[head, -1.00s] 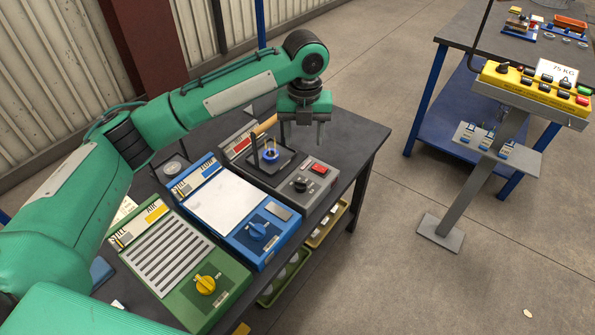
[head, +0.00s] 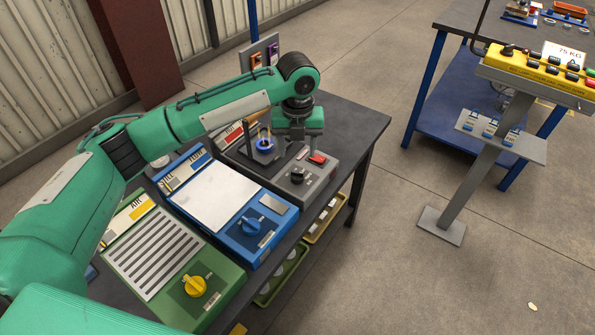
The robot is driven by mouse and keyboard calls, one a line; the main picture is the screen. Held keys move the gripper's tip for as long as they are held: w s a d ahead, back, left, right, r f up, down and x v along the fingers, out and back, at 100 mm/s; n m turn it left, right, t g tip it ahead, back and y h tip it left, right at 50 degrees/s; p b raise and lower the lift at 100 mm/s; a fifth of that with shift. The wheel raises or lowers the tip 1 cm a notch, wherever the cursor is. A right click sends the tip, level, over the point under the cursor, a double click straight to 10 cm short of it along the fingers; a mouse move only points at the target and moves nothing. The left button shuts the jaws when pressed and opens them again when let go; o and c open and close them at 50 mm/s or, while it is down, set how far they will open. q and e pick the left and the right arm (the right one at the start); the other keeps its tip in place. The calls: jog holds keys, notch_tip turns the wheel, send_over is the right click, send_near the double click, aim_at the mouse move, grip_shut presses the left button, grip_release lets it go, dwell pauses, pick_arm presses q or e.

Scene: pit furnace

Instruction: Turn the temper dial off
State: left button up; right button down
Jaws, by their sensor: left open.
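Three units with dials stand side by side on a dark workbench (head: 352,118). The green unit (head: 222,279) has a yellow dial (head: 195,286), the blue unit (head: 239,254) a blue dial (head: 252,225), and the grey unit (head: 322,175) a black dial (head: 297,175). The labels are too small to read, so I cannot tell which dial is the temper one. My left gripper (head: 299,150) is open, pointing down just behind and above the black dial, with no clear contact. My right gripper is not in view.
A red switch (head: 317,158) sits beside the black dial. A dark stand with a blue ring (head: 264,144) is left of the gripper. Bins (head: 325,219) hang under the bench edge. A yellow control box (head: 530,68) on a post stands right, with open floor between.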

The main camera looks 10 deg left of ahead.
aim_at(297, 172)
pick_arm(q)
notch_tip(297, 172, down, 9)
jog(key=shift+r, duration=0.2)
jog(key=c, duration=0.9)
